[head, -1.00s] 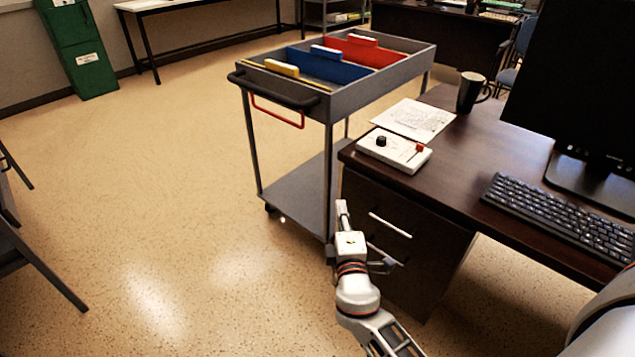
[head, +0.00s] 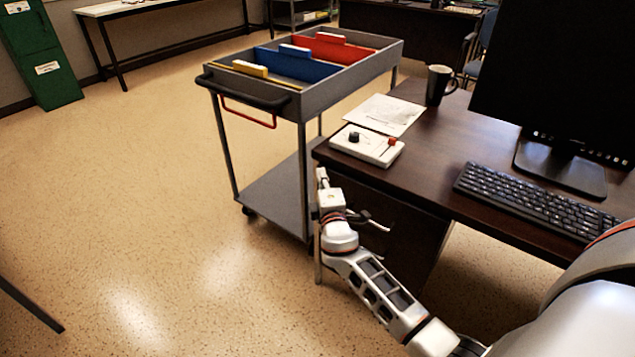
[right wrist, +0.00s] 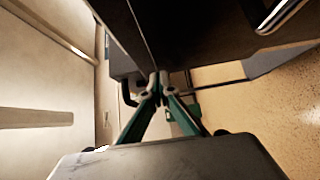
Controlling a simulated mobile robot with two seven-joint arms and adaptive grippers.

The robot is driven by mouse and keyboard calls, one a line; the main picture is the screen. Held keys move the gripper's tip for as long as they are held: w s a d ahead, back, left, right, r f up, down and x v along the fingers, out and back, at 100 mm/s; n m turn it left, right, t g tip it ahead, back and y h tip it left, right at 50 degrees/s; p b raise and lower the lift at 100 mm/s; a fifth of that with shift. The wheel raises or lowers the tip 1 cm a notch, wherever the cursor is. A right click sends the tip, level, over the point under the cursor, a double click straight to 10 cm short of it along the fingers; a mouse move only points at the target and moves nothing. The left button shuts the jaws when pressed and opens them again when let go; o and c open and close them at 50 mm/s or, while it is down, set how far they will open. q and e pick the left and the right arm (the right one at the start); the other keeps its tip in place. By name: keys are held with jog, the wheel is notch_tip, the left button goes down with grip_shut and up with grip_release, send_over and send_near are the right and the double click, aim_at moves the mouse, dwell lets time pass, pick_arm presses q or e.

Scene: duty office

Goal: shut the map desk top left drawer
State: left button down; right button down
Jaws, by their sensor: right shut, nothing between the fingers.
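The map desk (head: 440,160) is dark wood, with its drawer pedestal (head: 400,236) under the left end. My right arm covers much of the drawer fronts, so I cannot tell how far the top left drawer stands out. A pale handle (head: 374,222) shows just right of my wrist; a metal handle also shows in the right wrist view (right wrist: 280,14). My right gripper (head: 321,174) is shut and empty, just below the desk's left front corner. In the right wrist view its fingertips (right wrist: 160,84) meet close by a dark panel; contact is unclear. My left gripper is out of view.
A grey trolley (head: 292,104) with coloured dividers stands close beyond the desk's left end. On the desk are a white control box (head: 366,146), paper (head: 385,114), a mug (head: 438,84), a keyboard (head: 535,200) and a monitor (head: 555,80).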

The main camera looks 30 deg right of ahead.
jog(key=shift+d, duration=0.1)
jog(key=shift+w+d+r+b, duration=0.1)
jog(key=shift+w+d+b, duration=0.1)
jog(key=shift+d, duration=0.3)
jog(key=shift+w+d+b, duration=0.1)
jog(key=shift+w+d, duration=0.1)
jog(key=shift+d, duration=0.3)
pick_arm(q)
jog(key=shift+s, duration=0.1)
pick_arm(e)
jog(key=shift+d, duration=0.1)
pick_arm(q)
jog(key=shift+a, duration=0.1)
